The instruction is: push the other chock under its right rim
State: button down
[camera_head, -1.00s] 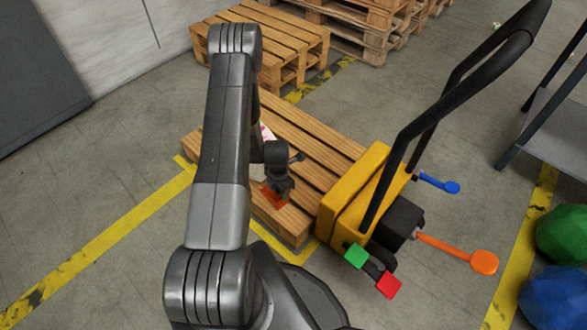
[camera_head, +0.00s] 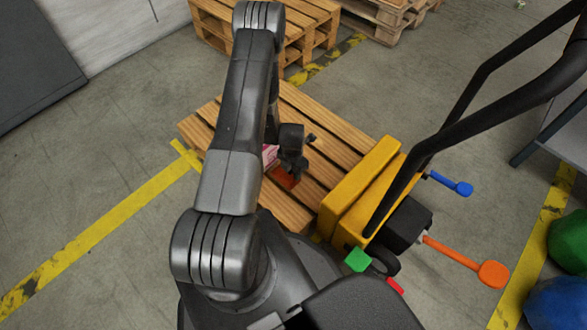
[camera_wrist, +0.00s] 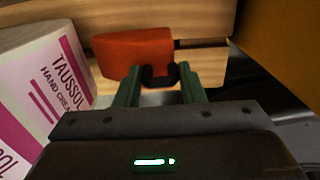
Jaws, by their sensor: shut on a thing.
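An orange-red chock (camera_wrist: 135,52) lies on the wooden pallet (camera_wrist: 205,62) in the wrist view. My gripper (camera_wrist: 158,78) is shut on the black handle loop at the chock's near side. A white and pink hand cream carton (camera_wrist: 45,85) stands left of the chock. The chock's left end is close to the carton; I cannot tell whether they touch. In the head view the chock (camera_head: 285,178) shows below my gripper (camera_head: 291,168), and the carton (camera_head: 270,154) is mostly hidden behind my arm. I see no second chock.
A yellow pallet truck (camera_head: 350,195) with a tall black handle stands right of the pallet, close to my gripper. Stacked pallets (camera_head: 310,22) stand behind. Floor left of the pallet is clear.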

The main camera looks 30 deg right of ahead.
aim_at(285, 173)
jog(key=shift+w+a+f+b, duration=0.15)
jog(key=shift+f+b, duration=0.6)
jog(key=shift+f, duration=0.85)
jog(key=shift+w+d+f+b, duration=0.15)
jog(key=shift+f+b, duration=0.55)
jog(key=shift+f, duration=0.85)
jog(key=shift+w+a+b, duration=0.3)
jog(key=shift+w+b, duration=0.1)
jog(key=shift+w, duration=0.5)
jog(key=shift+w+a+b, duration=0.25)
jog(key=shift+w+b, duration=0.15)
jog(key=shift+w, duration=0.45)
jog(key=c, duration=0.8)
grip_release()
jog(key=shift+c, duration=0.2)
notch_tip(285, 173, up, 14)
jog(key=p, duration=0.3)
